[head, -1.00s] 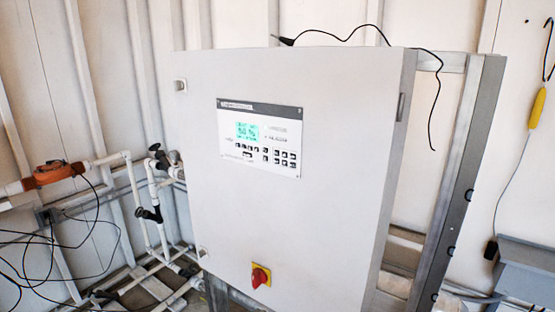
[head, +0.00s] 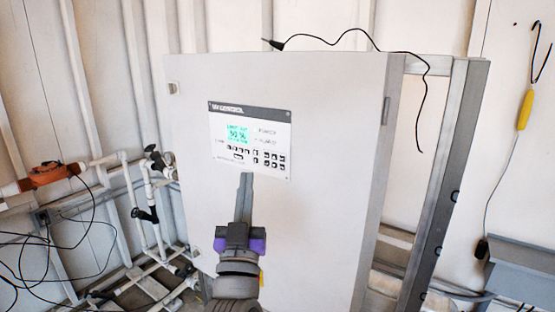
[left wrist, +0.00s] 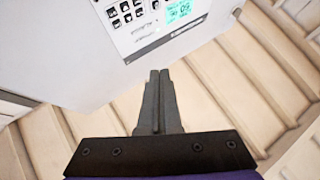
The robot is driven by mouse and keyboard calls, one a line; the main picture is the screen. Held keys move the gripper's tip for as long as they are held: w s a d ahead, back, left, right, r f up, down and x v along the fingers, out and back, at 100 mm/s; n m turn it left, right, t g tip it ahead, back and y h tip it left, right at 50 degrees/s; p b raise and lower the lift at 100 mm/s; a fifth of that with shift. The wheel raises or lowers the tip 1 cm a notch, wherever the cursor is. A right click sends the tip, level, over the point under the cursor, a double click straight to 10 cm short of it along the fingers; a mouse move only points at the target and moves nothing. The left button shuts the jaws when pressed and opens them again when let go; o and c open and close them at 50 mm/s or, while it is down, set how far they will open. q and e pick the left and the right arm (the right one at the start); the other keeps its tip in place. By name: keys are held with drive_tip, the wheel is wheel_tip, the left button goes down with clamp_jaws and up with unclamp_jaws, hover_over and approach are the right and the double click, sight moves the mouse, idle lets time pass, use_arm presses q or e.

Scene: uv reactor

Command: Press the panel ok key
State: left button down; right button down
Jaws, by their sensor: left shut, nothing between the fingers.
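The control panel (head: 249,141) is a white plate with a dark top strip, a lit green display (head: 238,133) and rows of small dark keys (head: 268,158). It sits on the front of a large white cabinet (head: 330,150). The key labels are too small to read, so I cannot tell which is ok. My left gripper (head: 246,176) is shut and empty, its fingertips at the panel's lower edge in the head view. Contact cannot be told. In the left wrist view the shut fingers (left wrist: 158,75) show below the panel (left wrist: 145,15), apart from the keys in the picture. My right gripper is not in view.
A red rotary switch was low on the cabinet, now hidden behind my arm. White pipes (head: 150,200) and an orange fitting (head: 45,175) stand at the left. A black cable (head: 345,35) hangs over the cabinet top. A metal frame (head: 450,170) stands at the right.

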sight(282, 159)
use_arm(q)
drive_tip(key=w+d, duration=0.1)
drive_tip(key=w, duration=0.1)
drive_tip(key=w+d, duration=0.4)
drive_tip(key=w, duration=0.1)
drive_tip(key=shift+w+d+b, duration=0.1)
drive_tip(key=shift+b, duration=0.25)
idle(2.1)
drive_tip(key=shift+w+d, duration=0.25)
drive_tip(key=shift+w, duration=0.1)
drive_tip(key=shift+w+d, duration=0.15)
drive_tip(key=shift+w, duration=0.05)
idle(0.5)
drive_tip(key=shift+s, duration=0.15)
drive_tip(key=shift+s+a, duration=0.4)
drive_tip(key=shift+s, duration=0.05)
